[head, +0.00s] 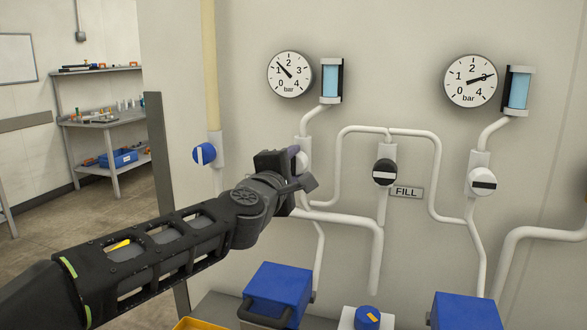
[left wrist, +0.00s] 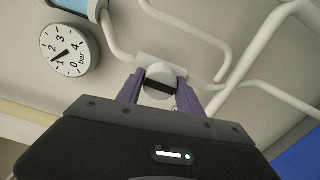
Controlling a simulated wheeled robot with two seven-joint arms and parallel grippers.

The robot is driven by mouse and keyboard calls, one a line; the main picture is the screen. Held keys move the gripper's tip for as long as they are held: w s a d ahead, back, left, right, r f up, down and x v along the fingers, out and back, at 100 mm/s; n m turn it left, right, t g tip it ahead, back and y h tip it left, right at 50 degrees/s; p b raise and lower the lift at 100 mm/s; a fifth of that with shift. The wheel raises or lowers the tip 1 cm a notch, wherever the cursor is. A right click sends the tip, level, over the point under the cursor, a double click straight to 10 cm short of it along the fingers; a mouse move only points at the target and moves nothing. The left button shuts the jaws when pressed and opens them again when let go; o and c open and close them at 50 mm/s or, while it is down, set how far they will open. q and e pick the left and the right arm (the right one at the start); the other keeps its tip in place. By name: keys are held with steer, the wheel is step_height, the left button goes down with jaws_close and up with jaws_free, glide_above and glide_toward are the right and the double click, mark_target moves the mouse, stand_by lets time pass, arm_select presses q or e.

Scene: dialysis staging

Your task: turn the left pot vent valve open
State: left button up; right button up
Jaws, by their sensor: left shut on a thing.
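The left pot vent valve is a round white knob (left wrist: 158,75) with a black bar across its face, on the pipe below the left sight glass (head: 331,80). In the left wrist view it sits between the two purple fingers of my left gripper (left wrist: 158,92), which is shut on it. In the head view my left gripper (head: 298,163) reaches the wall there and covers most of the knob. The black bar runs nearly level across the left wrist view. The left gauge (head: 290,74) reads a little above 1 bar. My right gripper is not in view.
A black knob with a white bar (head: 385,172) stands above the FILL label (head: 406,192). A similar white knob (head: 482,181) is at right, and a blue one (head: 204,153) at left. White pipes run around them. Blue boxes (head: 278,285) stand below.

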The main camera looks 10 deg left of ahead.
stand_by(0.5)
arm_select(q)
steer(key=o, duration=1.4)
steer(key=shift+s, duration=0.1)
steer(key=s, duration=0.7)
steer(key=shift+s+a, duration=0.3)
